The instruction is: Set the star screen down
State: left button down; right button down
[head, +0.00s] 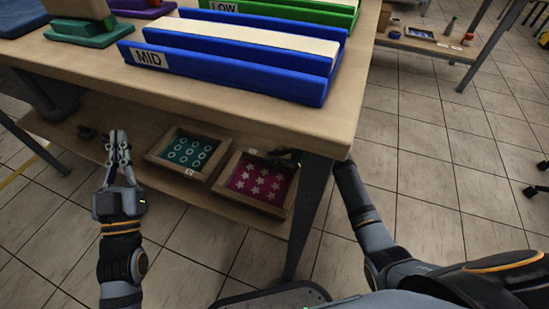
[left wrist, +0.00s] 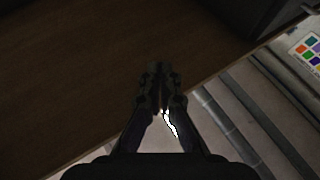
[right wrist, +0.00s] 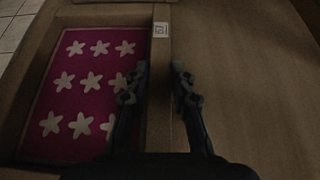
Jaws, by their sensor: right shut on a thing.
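The star screen (head: 239,191), a wooden frame with a magenta mesh and pale stars, lies flat at the lower shelf, near its front right end. It also fills the left of the right wrist view (right wrist: 103,112). My right gripper (head: 287,158) is partly hidden by the tabletop in the head view. In the right wrist view its fingers (right wrist: 160,80) are shut on one wooden rail of the star screen, near a small label. My left gripper (head: 119,145) is empty, its fingertips together, above the left part of the lower shelf.
A teal screen with rings (head: 187,150) lies just left of the star screen. The table leg (head: 305,215) stands close on the right. The tabletop (head: 230,118) overhangs the shelf and carries blue MID (head: 215,68) and green LOW (head: 290,12) holders. The floor in front is open.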

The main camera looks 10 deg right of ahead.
jog(key=c, duration=1.1)
grip_release()
jog(key=shift+c, duration=0.2)
pick_arm(q)
jog(key=shift+s+r, duration=0.2)
jog(key=shift+r, duration=0.4)
pick_arm(e)
jog(key=p+v, duration=0.1)
jog(key=v, duration=0.2)
pick_arm(q)
notch_tip(320, 180, down, 20)
jog(key=g+p, duration=0.1)
jog(key=g, duration=0.8)
pick_arm(e)
jog(key=shift+v, duration=1.15)
jog(key=p+v, duration=0.1)
jog(key=v, duration=0.2)
jog(key=shift+p, duration=0.35)
pick_arm(q)
jog(key=s+d+f+g+p, duration=0.1)
jog(key=s+f+g, duration=0.8)
jog(key=s+f, duration=0.6)
jog(key=shift+d+f+n+g, duration=0.2)
jog(key=shift+n+g, duration=0.1)
jog(key=shift+n, duration=0.1)
pick_arm(e)
jog(key=v, duration=0.3)
jog(key=shift+s+d+r, duration=0.15)
jog(key=shift+d, duration=0.15)
